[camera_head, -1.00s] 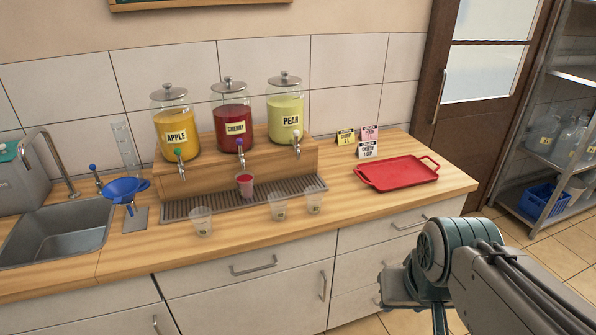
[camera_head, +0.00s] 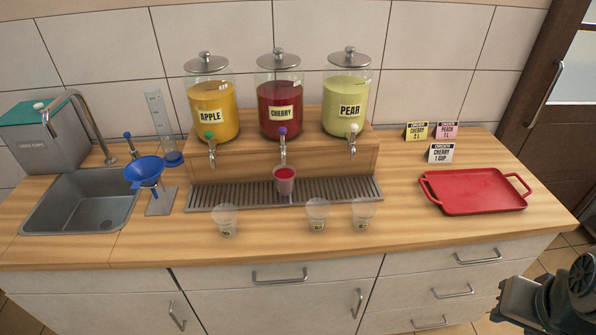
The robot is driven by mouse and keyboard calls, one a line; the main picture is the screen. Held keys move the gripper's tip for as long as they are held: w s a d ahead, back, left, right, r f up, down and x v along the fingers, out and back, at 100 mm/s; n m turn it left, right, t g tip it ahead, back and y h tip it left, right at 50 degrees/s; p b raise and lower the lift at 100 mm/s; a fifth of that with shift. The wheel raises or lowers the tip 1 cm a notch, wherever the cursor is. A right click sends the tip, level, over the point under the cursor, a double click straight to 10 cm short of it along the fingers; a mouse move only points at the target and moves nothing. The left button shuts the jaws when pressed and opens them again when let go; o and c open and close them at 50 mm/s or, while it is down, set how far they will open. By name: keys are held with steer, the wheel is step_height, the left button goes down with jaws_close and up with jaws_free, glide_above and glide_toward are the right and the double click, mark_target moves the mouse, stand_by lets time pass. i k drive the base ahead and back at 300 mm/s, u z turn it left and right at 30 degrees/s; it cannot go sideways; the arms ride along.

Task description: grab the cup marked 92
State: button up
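Three clear, empty cups stand upright along the counter's front: a left cup (camera_head: 225,221), a middle cup (camera_head: 317,215) and a right cup (camera_head: 362,215). Each has a small label low on its side, too small to read for certain, so I cannot tell which is marked 92. A fourth cup (camera_head: 285,181) with red liquid stands on the drip grate under the cherry tap; I see no readable number on it. My gripper (camera_head: 519,304) is at the lower right corner, partly cut off, well away from the cups and holding nothing visible. Its fingers are not clear.
Apple (camera_head: 212,108), cherry (camera_head: 280,108) and pear (camera_head: 346,105) jars stand on a wooden stand behind the grate (camera_head: 220,195). A red tray (camera_head: 475,190) and order cards (camera_head: 440,153) are right. A blue funnel (camera_head: 145,171) and sink (camera_head: 80,213) are left. Counter in front of the tray is clear.

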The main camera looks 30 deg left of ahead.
mark_target(284, 174)
steer(key=u, duration=0.65)
steer(key=i, duration=0.9)
steer(key=u, duration=0.9)
